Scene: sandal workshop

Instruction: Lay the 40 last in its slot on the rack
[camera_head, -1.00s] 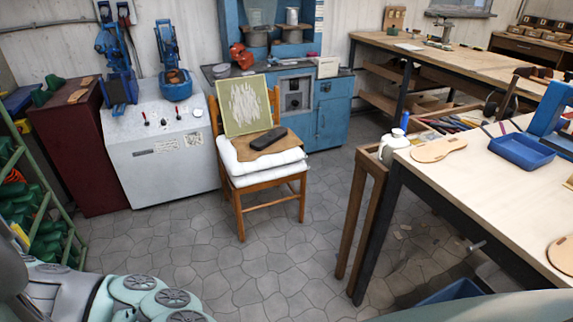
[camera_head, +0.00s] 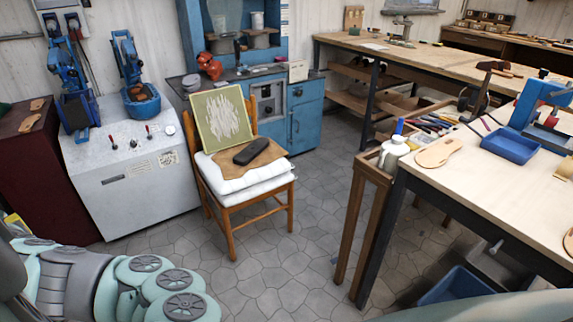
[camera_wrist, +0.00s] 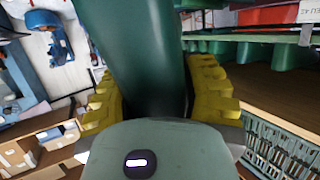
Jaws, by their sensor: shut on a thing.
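In the wrist view my gripper (camera_wrist: 157,92) is shut on a dark green last (camera_wrist: 143,45), with yellow ridged finger pads against both of its sides. The last runs from between the fingers up past the top edge, and no size number shows on it. To its right is a rack shelf (camera_wrist: 262,68) with several green shapes like lasts on it. I cannot tell which slot is the one for 40. The gripper does not show in the head view.
In the head view a chair (camera_head: 232,196) with cushions and a framed panel stands mid-floor, by a grey machine (camera_head: 130,180). A workbench (camera_head: 480,185) with a blue tray (camera_head: 510,146) is at right. Paved floor between them is free.

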